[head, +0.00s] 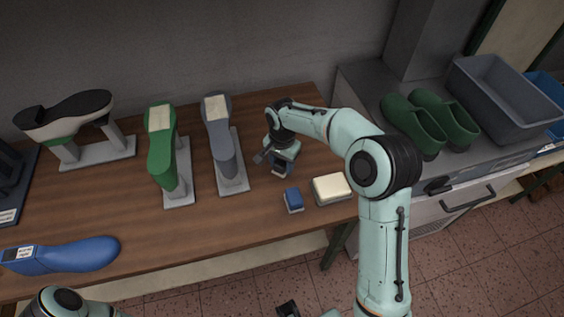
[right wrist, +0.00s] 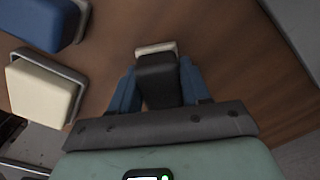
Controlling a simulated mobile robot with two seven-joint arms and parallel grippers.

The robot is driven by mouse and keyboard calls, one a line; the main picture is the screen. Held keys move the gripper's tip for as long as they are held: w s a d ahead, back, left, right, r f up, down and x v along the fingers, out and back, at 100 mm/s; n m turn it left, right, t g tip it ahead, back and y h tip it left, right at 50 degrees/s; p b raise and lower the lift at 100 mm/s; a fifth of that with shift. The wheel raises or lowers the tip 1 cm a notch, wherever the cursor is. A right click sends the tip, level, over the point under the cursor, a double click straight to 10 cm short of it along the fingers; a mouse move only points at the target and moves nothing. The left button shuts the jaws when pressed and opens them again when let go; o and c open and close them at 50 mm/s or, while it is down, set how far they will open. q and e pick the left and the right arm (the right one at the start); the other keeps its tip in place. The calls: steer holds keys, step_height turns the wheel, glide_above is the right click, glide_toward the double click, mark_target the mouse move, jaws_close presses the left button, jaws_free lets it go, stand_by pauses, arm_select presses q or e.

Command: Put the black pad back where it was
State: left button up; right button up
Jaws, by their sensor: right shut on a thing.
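The black pad (right wrist: 160,80) is a dark block with a pale cream layer at its far end. In the right wrist view it sits between the blue fingers of my right gripper (right wrist: 155,88), which is shut on it. In the head view my right gripper (head: 282,170) is over the right part of the table, right of the grey last; the pad is mostly hidden there. I cannot tell whether the pad touches the tabletop.
A blue block (head: 293,201) and a cream block (head: 331,188) lie by the table's front right edge. A grey last (head: 224,150) and a green last (head: 161,150) stand left of the gripper. Green clogs (head: 415,125) and a grey bin (head: 505,95) are on the right counter.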

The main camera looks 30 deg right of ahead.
steer(key=o, duration=0.9)
steer(key=shift+f, duration=0.1)
steer(key=shift+o, duration=0.2)
steer(key=shift+r, duration=0.3)
step_height(320, 180, up, 12)
steer(key=p, duration=0.1)
steer(key=shift+p, duration=0.3)
steer(key=shift+f, duration=0.15)
